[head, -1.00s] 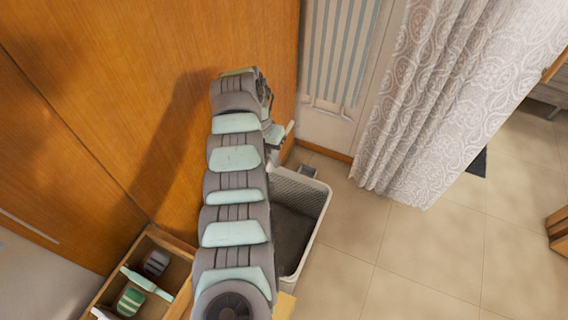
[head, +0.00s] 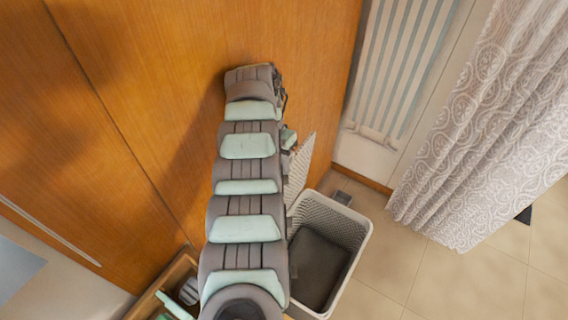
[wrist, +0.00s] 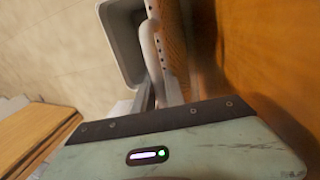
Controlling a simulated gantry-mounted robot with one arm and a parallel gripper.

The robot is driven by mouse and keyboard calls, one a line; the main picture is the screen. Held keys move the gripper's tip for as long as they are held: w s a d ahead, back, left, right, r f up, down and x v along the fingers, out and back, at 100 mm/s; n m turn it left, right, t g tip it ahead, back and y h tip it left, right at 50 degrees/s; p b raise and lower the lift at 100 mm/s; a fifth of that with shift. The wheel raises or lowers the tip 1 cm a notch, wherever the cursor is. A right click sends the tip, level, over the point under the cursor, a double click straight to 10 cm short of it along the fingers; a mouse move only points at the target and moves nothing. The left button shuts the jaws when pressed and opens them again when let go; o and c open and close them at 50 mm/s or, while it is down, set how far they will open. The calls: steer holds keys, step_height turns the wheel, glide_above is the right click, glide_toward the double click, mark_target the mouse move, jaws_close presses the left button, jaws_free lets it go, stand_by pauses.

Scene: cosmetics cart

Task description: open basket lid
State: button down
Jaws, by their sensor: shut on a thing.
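The basket (head: 357,247) is a white perforated bin with a dark inside, standing on the floor right of my arm. Its top is open to view. The perforated lid (head: 300,168) stands steeply raised at the basket's left side, partly hidden behind my arm. My gripper (head: 288,140) is at the lid, mostly hidden by the arm in the head view. In the wrist view my gripper (wrist: 157,98) is shut on the lid (wrist: 172,40) near its edge, and the basket (wrist: 107,35) shows to the left of it.
A wooden cabinet front (head: 150,100) stands close behind and left of my arm. An open wooden drawer or tray (head: 150,302) with small items lies at lower left. A patterned curtain (head: 480,120) hangs at right. The tiled floor (head: 410,265) right of the basket is clear.

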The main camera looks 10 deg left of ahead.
steer(key=shift+s+a+f, duration=0.15)
steer(key=shift+s+a, duration=0.05)
steer(key=c, duration=1.8)
jaws_free()
steer(key=shift+o, duration=0.8)
steer(key=shift+s+a+f, duration=0.1)
steer(key=shift+s+a, duration=0.05)
steer(key=shift+s, duration=0.1)
steer(key=shift+o, duration=1.3)
steer(key=shift+w, duration=0.15)
step_height(320, 180, up, 20)
steer(key=p, duration=0.9)
